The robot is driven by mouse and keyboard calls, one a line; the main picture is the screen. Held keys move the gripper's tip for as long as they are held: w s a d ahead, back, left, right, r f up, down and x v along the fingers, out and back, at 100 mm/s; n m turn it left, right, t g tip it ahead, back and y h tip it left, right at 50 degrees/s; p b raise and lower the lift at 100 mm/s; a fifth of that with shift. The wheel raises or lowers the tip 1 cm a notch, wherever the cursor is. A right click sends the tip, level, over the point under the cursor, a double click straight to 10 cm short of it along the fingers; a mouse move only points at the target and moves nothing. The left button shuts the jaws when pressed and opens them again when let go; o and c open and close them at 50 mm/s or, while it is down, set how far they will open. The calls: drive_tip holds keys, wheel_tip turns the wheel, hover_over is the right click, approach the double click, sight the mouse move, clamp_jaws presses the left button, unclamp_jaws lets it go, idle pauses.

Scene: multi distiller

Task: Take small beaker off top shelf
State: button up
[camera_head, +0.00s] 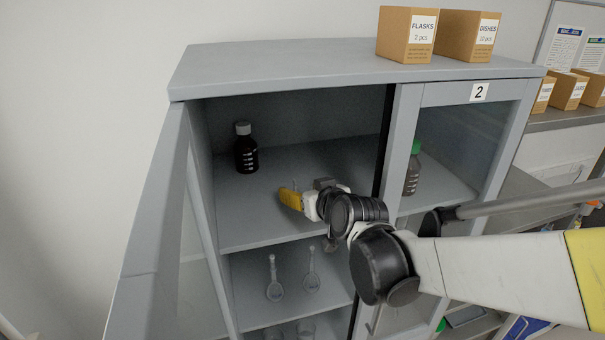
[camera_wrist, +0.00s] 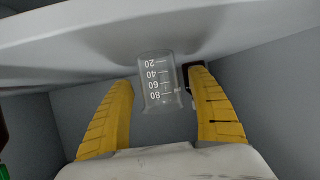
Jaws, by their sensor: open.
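The small clear beaker (camera_wrist: 160,85), with white marks from 20 to 80, appears upside down in the wrist view. It stands on the cabinet's top inside shelf (camera_head: 250,215). My gripper (camera_head: 290,198) reaches through the open left side of the cabinet, just above that shelf. Its yellow fingers are open, one on each side of the beaker in the wrist view, with gaps visible on both sides. In the head view the beaker is mostly hidden by my gripper and too faint to make out.
A dark bottle (camera_head: 245,150) stands at the shelf's back left. A green-capped bottle (camera_head: 413,170) is behind the right glass door. The open left door (camera_head: 160,220) swings outward. Two flasks (camera_head: 274,284) (camera_head: 312,275) stand on the shelf below. Boxes (camera_head: 407,35) sit on the cabinet.

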drive_tip(key=shift+s, duration=0.15)
drive_tip(key=c, duration=1.3)
drive_tip(key=shift+o, duration=0.2)
